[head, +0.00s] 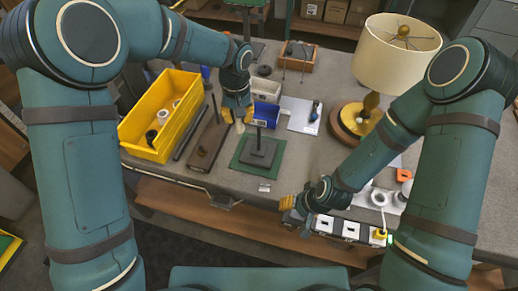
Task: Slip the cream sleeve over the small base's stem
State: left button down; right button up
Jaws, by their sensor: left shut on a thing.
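The small base (256,155) is a dark square block with a thin upright stem (258,137), standing on a green mat (277,167) at the table's middle. My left gripper (239,115) is above and a little left of and behind the stem, pointing down. Its yellow fingertips are shut on a small pale piece, seemingly the cream sleeve (239,120), mostly hidden between them. The piece looks apart from the stem. My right gripper (287,202) is low at the table's front edge, away from the base. Its fingers are too small and side-on to tell open from shut.
A yellow bin (140,148) with several small parts stands left. A brown base with a tall rod (204,152) and a dark bar lie beside it. A blue bin (266,91), white sheet (300,124) and lamp (395,55) stand behind and right.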

pick_arm(q)
jog(key=shift+w+d+p, duration=0.15)
jog(key=shift+w+d, duration=0.25)
jog(key=shift+d, duration=0.55)
jog(key=shift+w+d+p, duration=0.2)
jog(key=shift+w+d, duration=0.25)
jog(key=shift+d, duration=0.45)
jog(key=shift+w+d+p, duration=0.15)
jog(key=shift+w+d, duration=0.25)
jog(key=shift+d, duration=0.55)
pick_arm(e)
jog(key=shift+r, duration=0.45)
dwell(0.3)
pick_arm(q)
jog(key=shift+f, duration=0.15)
dwell(0.4)
